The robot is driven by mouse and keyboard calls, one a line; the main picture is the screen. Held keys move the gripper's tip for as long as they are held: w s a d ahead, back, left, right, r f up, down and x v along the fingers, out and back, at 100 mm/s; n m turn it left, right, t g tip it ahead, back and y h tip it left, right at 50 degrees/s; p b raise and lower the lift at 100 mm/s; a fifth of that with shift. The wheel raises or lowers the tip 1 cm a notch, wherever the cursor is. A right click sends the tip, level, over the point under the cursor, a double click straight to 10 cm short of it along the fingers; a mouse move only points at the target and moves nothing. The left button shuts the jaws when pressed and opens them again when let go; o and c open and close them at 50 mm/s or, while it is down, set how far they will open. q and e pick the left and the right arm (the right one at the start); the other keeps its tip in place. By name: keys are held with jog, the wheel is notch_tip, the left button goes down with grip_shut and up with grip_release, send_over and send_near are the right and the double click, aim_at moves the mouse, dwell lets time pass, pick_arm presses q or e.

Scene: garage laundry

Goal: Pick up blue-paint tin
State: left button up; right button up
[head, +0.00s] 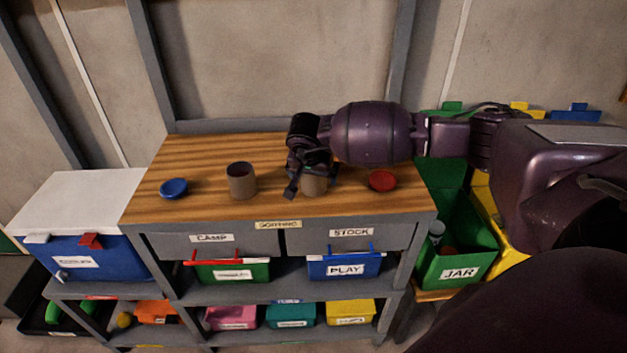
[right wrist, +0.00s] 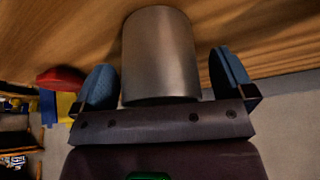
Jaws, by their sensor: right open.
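One metal tin (head: 315,187) stands on the wooden bench top between the fingers of my right gripper (head: 309,183). The right wrist view shows this plain grey tin (right wrist: 160,55) upright between the two blue finger pads, with a gap visible at its right side. My right gripper is open around it. A second open tin (head: 241,182) stands to its left, with dark contents. I cannot tell the paint colour in either tin. My left gripper is not in view.
A blue lid (head: 173,188) lies at the left of the bench top (head: 210,205), and a red lid (head: 382,180) lies right of the gripper. Labelled bins fill the shelves below. A green JAR bin (head: 455,255) stands to the right.

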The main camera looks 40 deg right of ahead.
jog(key=shift+r, duration=0.1)
jog(key=c, duration=1.1)
